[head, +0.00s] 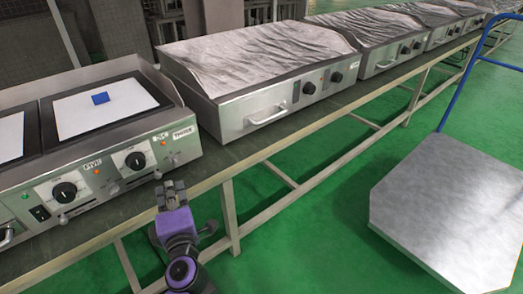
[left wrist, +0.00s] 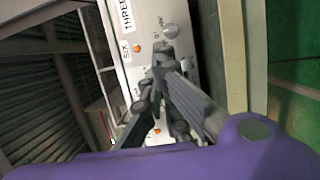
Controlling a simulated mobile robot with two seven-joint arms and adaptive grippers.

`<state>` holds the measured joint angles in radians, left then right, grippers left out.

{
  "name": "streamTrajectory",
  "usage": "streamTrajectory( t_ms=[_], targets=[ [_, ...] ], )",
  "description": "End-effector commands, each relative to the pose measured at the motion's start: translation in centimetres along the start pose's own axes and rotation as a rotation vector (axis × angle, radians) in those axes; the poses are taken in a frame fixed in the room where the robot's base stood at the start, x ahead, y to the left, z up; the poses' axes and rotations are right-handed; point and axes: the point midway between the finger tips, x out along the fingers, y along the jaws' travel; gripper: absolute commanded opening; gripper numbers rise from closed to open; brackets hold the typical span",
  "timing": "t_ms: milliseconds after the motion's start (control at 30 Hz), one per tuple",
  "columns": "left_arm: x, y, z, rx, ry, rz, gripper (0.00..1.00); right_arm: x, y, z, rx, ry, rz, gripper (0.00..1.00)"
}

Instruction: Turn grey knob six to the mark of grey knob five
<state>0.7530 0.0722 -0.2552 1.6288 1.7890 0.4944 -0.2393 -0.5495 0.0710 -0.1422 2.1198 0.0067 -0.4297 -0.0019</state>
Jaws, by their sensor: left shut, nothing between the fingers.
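Knob six (head: 135,160) is a dark round knob on a white plate, beside the SIX label (head: 160,137) on the steel heater's front panel. Knob five (head: 64,192) is a similar dark knob to its left, near the FIVE label (head: 91,167). In the left wrist view, the closed fingers (left wrist: 158,75) lie across the panel near the SIX label (left wrist: 125,49). My right gripper is not in view.
A THREE label (head: 184,132) is at the panel's right end. A blue block (head: 100,98) rests on the heater's white plate. Another heater (head: 268,100) with a handle stands to the right on the long bench. A grey platform (head: 455,220) stands on the green floor.

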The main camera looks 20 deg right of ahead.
Motion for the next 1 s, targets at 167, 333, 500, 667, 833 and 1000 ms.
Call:
streamTrajectory(
  t_ms=[167, 333, 500, 667, 833, 1000],
  targets=[
    [0.6, -1.1, -1.2, -0.014, 0.049, -0.039, 0.00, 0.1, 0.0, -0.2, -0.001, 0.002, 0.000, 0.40],
    [3.1, -1.2, -1.2, -0.011, 0.046, -0.037, 0.00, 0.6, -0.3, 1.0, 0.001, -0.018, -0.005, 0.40],
    [6.3, -1.4, -1.4, -0.009, 0.046, -0.037, 0.00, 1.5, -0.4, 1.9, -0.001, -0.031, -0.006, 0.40],
    [8.6, -1.5, -1.5, -0.009, 0.045, -0.037, 0.00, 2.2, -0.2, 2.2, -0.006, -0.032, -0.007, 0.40],
    [9.8, -1.4, -1.5, -0.011, 0.045, -0.038, 0.00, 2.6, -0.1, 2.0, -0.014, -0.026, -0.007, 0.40],
    [9.9, -1.4, -1.6, -0.011, 0.046, -0.038, 0.00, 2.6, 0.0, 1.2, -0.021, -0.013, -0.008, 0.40]
  ],
)
